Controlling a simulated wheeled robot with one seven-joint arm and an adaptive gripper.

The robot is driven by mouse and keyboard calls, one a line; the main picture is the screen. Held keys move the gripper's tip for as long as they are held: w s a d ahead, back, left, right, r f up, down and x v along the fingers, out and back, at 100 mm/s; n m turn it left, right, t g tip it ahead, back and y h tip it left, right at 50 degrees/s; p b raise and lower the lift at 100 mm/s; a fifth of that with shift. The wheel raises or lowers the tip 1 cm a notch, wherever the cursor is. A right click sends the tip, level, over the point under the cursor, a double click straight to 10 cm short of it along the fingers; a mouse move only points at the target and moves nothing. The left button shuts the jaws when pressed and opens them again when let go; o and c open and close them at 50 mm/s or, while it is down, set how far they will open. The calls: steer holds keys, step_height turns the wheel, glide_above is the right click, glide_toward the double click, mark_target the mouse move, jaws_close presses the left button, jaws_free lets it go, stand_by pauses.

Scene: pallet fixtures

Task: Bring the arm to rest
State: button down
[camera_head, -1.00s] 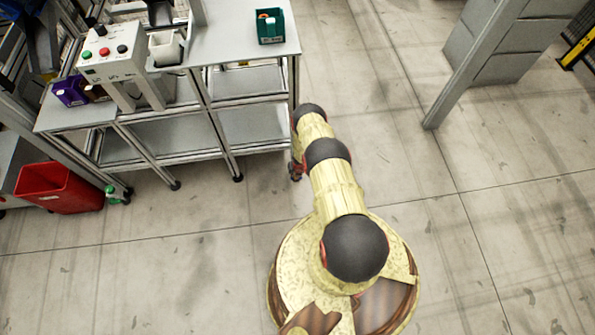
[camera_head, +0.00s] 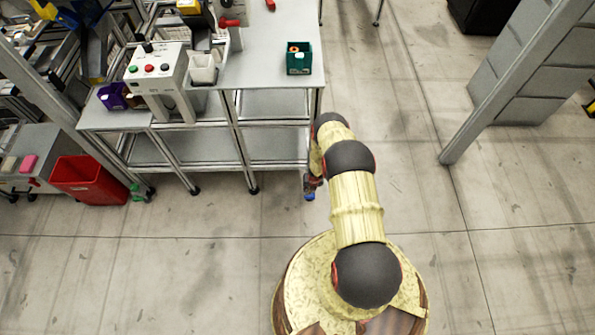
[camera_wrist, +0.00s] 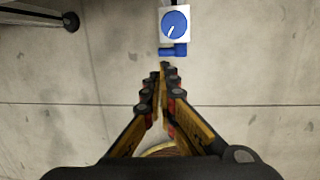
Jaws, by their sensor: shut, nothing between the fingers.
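My arm (camera_head: 357,205) reaches from my round base toward the right end of the grey workbench (camera_head: 270,55). The forearm hangs beside the bench's right leg. My gripper (camera_wrist: 163,68) is shut and empty in the wrist view, pointing at the floor. In the head view it is mostly hidden behind the arm links. A small white block with a blue round knob and a blue cylinder (camera_wrist: 175,25) shows just beyond the fingertips in the wrist view, apart from them. A small blue spot (camera_head: 309,196) shows below the gripper in the head view; I cannot tell if it is the same thing.
The bench carries a green bin (camera_head: 299,58), a purple bin (camera_head: 113,97) and a button box (camera_head: 157,67). A red bin (camera_head: 90,180) stands on the floor at left. A grey post (camera_head: 520,80) stands at right. The floor between post and base is clear.

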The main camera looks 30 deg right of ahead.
stand_by(0.3)
steer(key=s+d+r+m+g+h, duration=0.1)
steer(key=s+r+m+g, duration=0.1)
steer(key=s+m, duration=0.4)
steer(key=s+d+r+m+g, duration=0.1)
steer(key=s+m+g, duration=0.1)
steer(key=s+m, duration=0.4)
step_height(320, 180, up, 32)
steer(key=w+a+m+g, duration=0.1)
steer(key=w+m+g, duration=0.15)
steer(key=m, duration=0.95)
steer(key=s+a+r+m+t, duration=0.1)
steer(key=a+r+m, duration=0.3)
steer(key=r, duration=0.8)
steer(key=s+a+r+m+t, duration=0.15)
steer(key=a+r, duration=0.45)
steer(key=r, duration=0.7)
steer(key=s+a+r+t, duration=0.2)
steer(key=a+r, duration=0.3)
steer(key=r, duration=0.3)
steer(key=s+a+r+t, duration=0.3)
steer(key=s+a+r, duration=0.2)
steer(key=r, duration=0.4)
steer(key=s+a+r+t+y, duration=0.1)
steer(key=s+a+r, duration=0.3)
steer(key=r, duration=0.5)
steer(key=shift+s+a+r+t, duration=0.2)
steer(key=shift+a+t, duration=0.25)
steer(key=shift+t, duration=0.25)
